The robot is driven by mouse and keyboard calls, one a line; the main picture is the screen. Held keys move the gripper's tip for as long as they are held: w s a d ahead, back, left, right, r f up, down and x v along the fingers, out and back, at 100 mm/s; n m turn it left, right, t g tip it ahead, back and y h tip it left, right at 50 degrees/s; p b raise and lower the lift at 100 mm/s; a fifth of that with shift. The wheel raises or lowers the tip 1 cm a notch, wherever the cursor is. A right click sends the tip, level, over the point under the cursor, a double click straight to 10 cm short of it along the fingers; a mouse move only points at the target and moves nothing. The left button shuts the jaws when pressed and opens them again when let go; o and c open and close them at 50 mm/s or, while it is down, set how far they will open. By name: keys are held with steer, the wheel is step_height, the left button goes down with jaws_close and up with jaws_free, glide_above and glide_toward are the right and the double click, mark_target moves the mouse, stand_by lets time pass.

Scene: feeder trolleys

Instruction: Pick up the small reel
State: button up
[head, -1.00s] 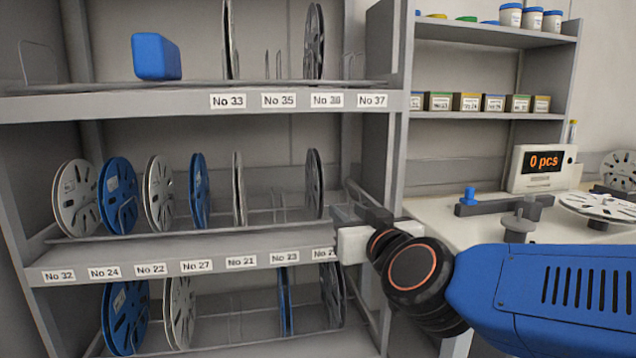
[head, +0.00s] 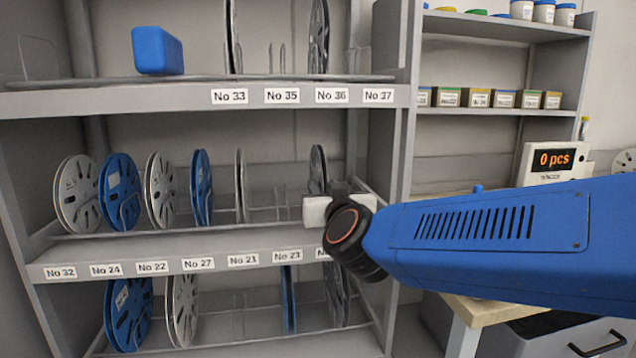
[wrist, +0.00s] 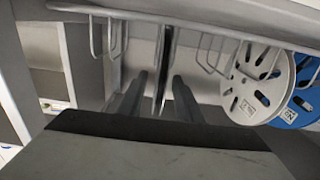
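A thin grey reel (head: 317,165) stands nearly edge-on at the right end of the middle shelf, its lower part hidden behind my gripper (head: 335,193). In the wrist view my gripper (wrist: 158,95) is open, with its two dark fingers apart. A thin reel (wrist: 163,70) shows edge-on between them, with a gap visible on each side. I cannot tell from its edge whether it is the small reel. In the head view my fingertips are hidden by the wrist.
Other grey and blue reels (head: 120,192) stand to the left on the middle shelf (head: 190,248). A shelf upright (head: 402,170) is close right of my gripper. Wire dividers (wrist: 210,50) flank the reel. A blue block (head: 157,52) sits on the upper shelf.

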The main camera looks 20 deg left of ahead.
mark_target(318, 178)
steer(key=shift+x, duration=3.6)
steer(key=shift+r, duration=0.15)
jaws_close()
